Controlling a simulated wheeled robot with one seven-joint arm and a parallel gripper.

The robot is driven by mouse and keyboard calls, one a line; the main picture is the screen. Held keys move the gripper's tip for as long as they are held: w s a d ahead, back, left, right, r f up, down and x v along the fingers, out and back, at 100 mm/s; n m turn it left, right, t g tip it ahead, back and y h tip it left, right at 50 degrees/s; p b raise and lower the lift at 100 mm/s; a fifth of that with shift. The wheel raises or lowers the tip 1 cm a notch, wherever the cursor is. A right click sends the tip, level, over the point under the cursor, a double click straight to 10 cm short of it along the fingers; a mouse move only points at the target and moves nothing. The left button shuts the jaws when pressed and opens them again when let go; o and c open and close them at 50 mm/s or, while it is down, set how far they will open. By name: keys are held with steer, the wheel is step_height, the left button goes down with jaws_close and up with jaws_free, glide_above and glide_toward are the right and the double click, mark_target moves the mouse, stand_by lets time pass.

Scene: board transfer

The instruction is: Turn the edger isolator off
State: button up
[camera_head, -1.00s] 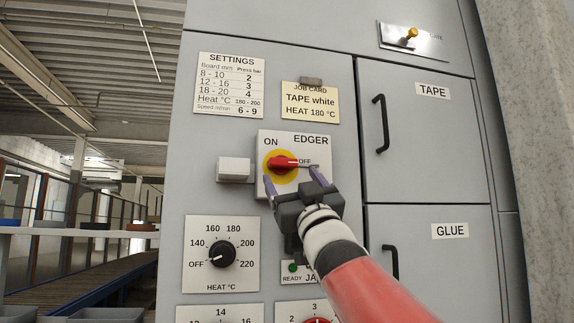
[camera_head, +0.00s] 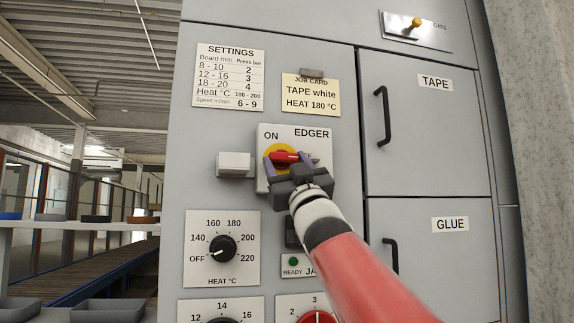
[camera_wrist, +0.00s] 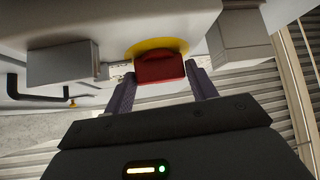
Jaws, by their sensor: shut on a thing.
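The edger isolator is a red handle (camera_head: 285,157) on a yellow disc (camera_head: 276,149), mounted on a white EDGER plate (camera_head: 313,146). The handle lies about level, its right end toward where the OFF label stood earlier; that label is now hidden behind a finger. ON shows at upper left. My gripper (camera_head: 287,161) is at the plate with one purple finger on each side of the handle, shut on it. In the wrist view the red handle (camera_wrist: 160,70) sits between the fingertips, in front of the yellow disc (camera_wrist: 158,46).
A grey box (camera_head: 234,164) juts out just left of the plate. The heat dial (camera_head: 222,248) is below left. TAPE (camera_head: 436,83) and GLUE (camera_head: 450,224) doors with black handles are on the right. A gate switch (camera_head: 416,24) is at upper right.

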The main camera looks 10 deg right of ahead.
steer(key=m+h+b, duration=0.2)
steer(key=b, duration=0.1)
steer(key=shift+a+f+m, duration=0.1)
steer(key=shift+f+m, duration=0.2)
steer(key=shift+m, duration=0.1)
steer(key=m+h, duration=0.1)
steer(key=m+h+b, duration=0.1)
steer(key=h, duration=0.1)
steer(key=shift+r+m+t, duration=0.2)
steer(key=shift+m+t, duration=0.1)
steer(key=shift+m, duration=0.1)
steer(key=shift+c, duration=0.2)
steer(key=shift+a+h+b, duration=0.1)
steer(key=shift+h+b, duration=0.2)
steer(key=shift+b, duration=0.05)
steer(key=shift+r, duration=0.1)
steer(key=o, duration=1)
steer(key=shift+s, duration=0.1)
steer(key=b+v, duration=0.3)
steer(key=v, duration=0.4)
steer(key=shift+s+f+b, duration=0.25)
steer(key=shift+f+b, duration=0.05)
steer(key=shift+b, duration=0.05)
